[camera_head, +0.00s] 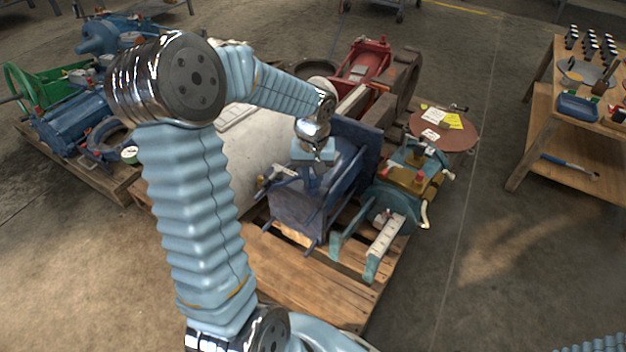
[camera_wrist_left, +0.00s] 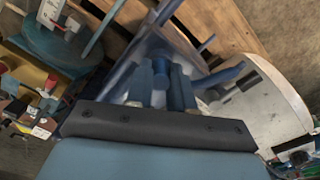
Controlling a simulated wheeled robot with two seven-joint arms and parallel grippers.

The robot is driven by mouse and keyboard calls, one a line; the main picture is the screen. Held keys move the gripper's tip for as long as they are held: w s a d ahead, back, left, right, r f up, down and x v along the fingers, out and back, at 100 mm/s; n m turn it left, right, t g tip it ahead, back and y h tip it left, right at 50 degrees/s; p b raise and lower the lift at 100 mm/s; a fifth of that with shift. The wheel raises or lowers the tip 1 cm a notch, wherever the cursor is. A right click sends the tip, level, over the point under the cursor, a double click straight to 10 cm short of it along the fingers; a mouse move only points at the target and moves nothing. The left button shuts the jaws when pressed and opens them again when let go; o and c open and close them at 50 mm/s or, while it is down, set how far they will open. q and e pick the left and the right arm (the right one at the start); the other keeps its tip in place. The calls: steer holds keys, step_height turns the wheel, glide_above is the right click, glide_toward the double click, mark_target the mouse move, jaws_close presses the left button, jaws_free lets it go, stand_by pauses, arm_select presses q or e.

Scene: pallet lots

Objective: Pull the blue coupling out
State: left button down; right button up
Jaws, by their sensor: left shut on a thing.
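My left gripper (camera_head: 312,180) reaches down over a dark blue machine part (camera_head: 292,208) with rods sticking out, which stands on a wooden pallet. In the left wrist view my left gripper (camera_wrist_left: 163,92) is shut on the blue coupling (camera_wrist_left: 160,66), a small blue piece between the fingertips. Much of the coupling is hidden by the fingers, and I cannot tell whether it is clear of the part around it. My right gripper is out of view.
A teal and yellow machine (camera_head: 407,185) stands close on the right, with a round brown plate (camera_head: 443,130) behind. A large pale panel (camera_head: 250,150) lies left of the gripper. A red machine (camera_head: 367,62) is behind. A wooden workbench (camera_head: 545,110) stands far right across open floor.

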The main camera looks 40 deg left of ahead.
mark_target(313, 176)
arm_select(q)
steer(key=shift+r, duration=0.15)
steer(key=shift+r+p, duration=2.35)
steer(key=shift+r, duration=0.55)
